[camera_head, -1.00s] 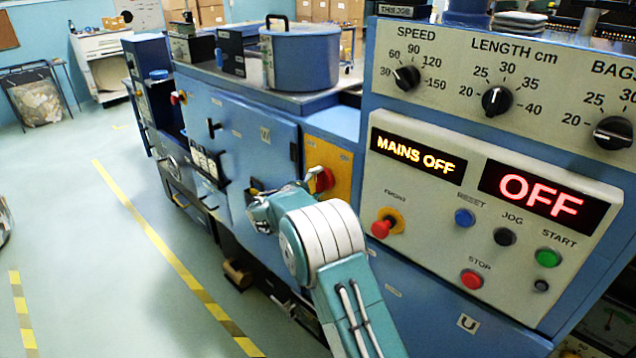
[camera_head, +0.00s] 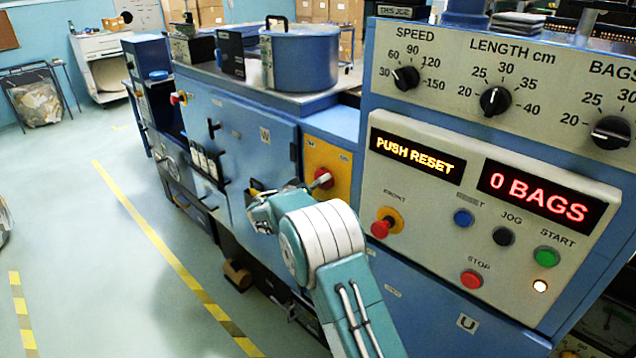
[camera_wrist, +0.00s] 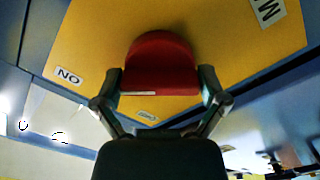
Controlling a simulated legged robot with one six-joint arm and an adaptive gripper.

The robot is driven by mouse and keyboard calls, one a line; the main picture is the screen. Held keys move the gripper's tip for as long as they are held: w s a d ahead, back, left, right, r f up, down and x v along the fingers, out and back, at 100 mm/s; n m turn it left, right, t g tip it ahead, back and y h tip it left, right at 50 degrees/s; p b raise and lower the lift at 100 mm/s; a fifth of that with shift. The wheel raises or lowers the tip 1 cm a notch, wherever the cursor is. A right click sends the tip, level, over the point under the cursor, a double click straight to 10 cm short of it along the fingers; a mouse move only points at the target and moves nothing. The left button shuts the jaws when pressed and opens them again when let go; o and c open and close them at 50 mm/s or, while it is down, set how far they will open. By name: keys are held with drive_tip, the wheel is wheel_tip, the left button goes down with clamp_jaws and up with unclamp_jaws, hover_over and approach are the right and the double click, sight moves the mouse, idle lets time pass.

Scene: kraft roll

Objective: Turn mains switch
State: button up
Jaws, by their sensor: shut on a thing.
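The red mains switch knob (camera_head: 322,179) sits on a yellow plate (camera_head: 328,156) on the machine's blue side. In the wrist view the knob (camera_wrist: 162,60) is between the two fingers of my gripper (camera_wrist: 160,84), which is shut on it. A white mark shows on the knob's lower left edge, and an "ON" label (camera_wrist: 69,75) is on the plate to its left. In the head view my arm hides most of the gripper. The amber display (camera_head: 417,155) reads "PUSH RESET" and the red display (camera_head: 541,196) reads "0 BAGS".
The control panel right of my arm bears a red front stop on a yellow collar (camera_head: 386,223), a blue reset button (camera_head: 463,218) and a lit lamp (camera_head: 540,286). A large pot (camera_head: 300,58) stands on the machine top. The floor at left is open.

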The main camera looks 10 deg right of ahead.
drive_tip(key=shift+f, duration=0.3)
idle(0.4)
drive_tip(key=o, duration=0.8)
drive_tip(key=shift+a, duration=0.1)
drive_tip(key=shift+m, duration=0.3)
drive_tip(key=v, duration=1.1)
drive_tip(key=shift+s+a, duration=0.2)
drive_tip(key=shift+a, duration=0.05)
